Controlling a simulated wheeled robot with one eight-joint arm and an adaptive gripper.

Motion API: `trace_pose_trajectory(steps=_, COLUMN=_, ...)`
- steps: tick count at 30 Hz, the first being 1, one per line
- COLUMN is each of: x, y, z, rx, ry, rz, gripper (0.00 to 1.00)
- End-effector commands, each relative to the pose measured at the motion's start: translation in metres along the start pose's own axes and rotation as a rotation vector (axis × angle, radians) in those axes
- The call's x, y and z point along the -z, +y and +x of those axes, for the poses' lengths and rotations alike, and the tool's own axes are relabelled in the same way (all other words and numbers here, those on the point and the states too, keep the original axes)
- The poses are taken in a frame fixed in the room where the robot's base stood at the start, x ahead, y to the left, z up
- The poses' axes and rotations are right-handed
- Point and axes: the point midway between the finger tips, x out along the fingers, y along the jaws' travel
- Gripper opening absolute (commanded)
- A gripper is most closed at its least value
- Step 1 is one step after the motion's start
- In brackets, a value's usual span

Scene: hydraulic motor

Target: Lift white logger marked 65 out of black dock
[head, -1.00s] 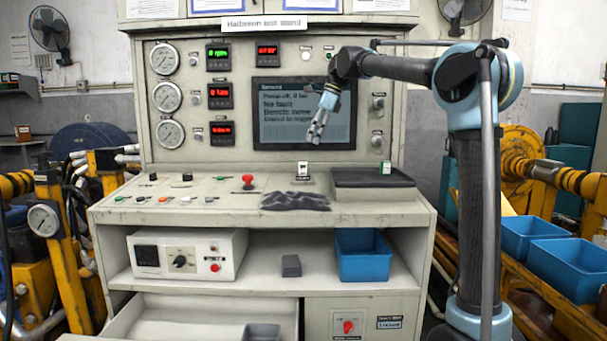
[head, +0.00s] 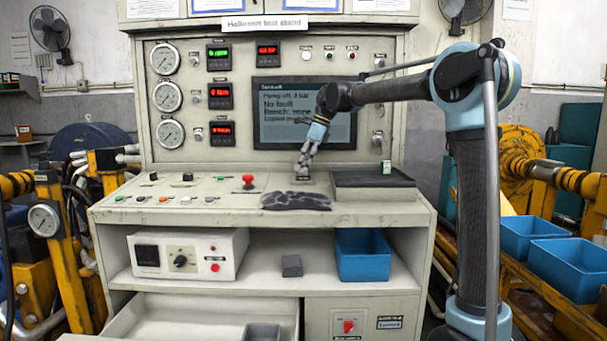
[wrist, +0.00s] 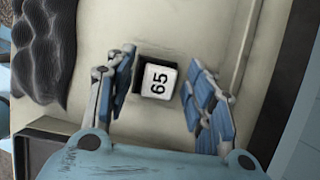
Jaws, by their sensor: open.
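The white logger marked 65 (wrist: 159,80) sits in the black dock (wrist: 138,76) on the bench top, and only a dark edge of the dock shows beside it. My gripper (wrist: 158,92) is open, with one finger on each side of the logger and gaps between. In the head view my gripper (head: 304,172) points down over the logger's spot and hides most of the logger. A dark part of the dock (head: 303,179) shows under the fingertips.
A dark crumpled cloth (head: 296,200) lies just in front of the dock. The panel screen (head: 285,115) stands behind. A red knob (head: 248,180) and several switches are to the left.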

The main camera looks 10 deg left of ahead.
Motion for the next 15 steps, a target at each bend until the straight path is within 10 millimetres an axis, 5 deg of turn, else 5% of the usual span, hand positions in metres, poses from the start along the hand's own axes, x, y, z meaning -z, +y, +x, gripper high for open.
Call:
trace_pose_trajectory(steps=7, x=-0.0002, y=0.0000, z=0.0014, rx=0.000, ry=0.000, rz=0.000, gripper=0.47)
trace_pose_trajectory(steps=13, x=-0.0003, y=0.0000, z=0.0013, rx=0.000, ry=0.000, rz=0.000, gripper=0.02)
trace_pose_trajectory(steps=15, x=-0.0004, y=-0.0001, z=0.0013, rx=0.000, ry=0.000, rz=-0.001, gripper=0.01)
